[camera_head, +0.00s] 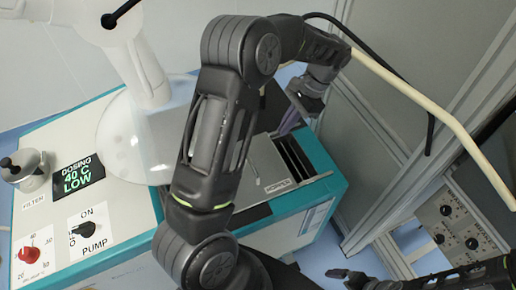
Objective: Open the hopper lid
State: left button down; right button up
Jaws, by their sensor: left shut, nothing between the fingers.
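The white and teal machine (331,196) has a grey metal hopper section on its right part, with a small label (278,187) on its top. A grey panel (262,165) there, which looks like the lid, carries a thin light bar and lies flat as far as I can see. My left arm covers its left side. Dark slots show to its right. My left gripper (306,98) is shut and empty, above the far edge of the hopper section; I cannot tell whether it touches anything. My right gripper (352,279) is low at the bottom right, away from the hopper; its finger opening is unclear.
A control panel with a display (76,178), a red knob (29,254) and a pump switch (83,231) is at left. A white column with a clear dome (125,140) stands behind. A cream bar (420,105), grey cabinet frames and a knob box (459,230) bound the right.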

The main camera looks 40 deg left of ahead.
pick_arm(q)
jog(key=b, duration=0.5)
send_near(259, 163)
jog(key=f, duration=0.1)
jog(key=f+p, duration=0.1)
jog(key=f, duration=0.1)
jog(key=shift+s+a+f+p, duration=0.1)
jog(key=shift+s+f+p, duration=0.2)
jog(key=shift+p, duration=0.1)
jog(key=s, duration=0.1)
jog(key=s+a+p, duration=0.1)
jog(key=s, duration=0.1)
jog(key=shift+a+r, duration=0.25)
jog(key=shift+r, duration=0.15)
jog(key=shift+s+a+f, duration=0.1)
jog(key=shift+s+a, duration=0.05)
jog(key=shift+s, duration=0.05)
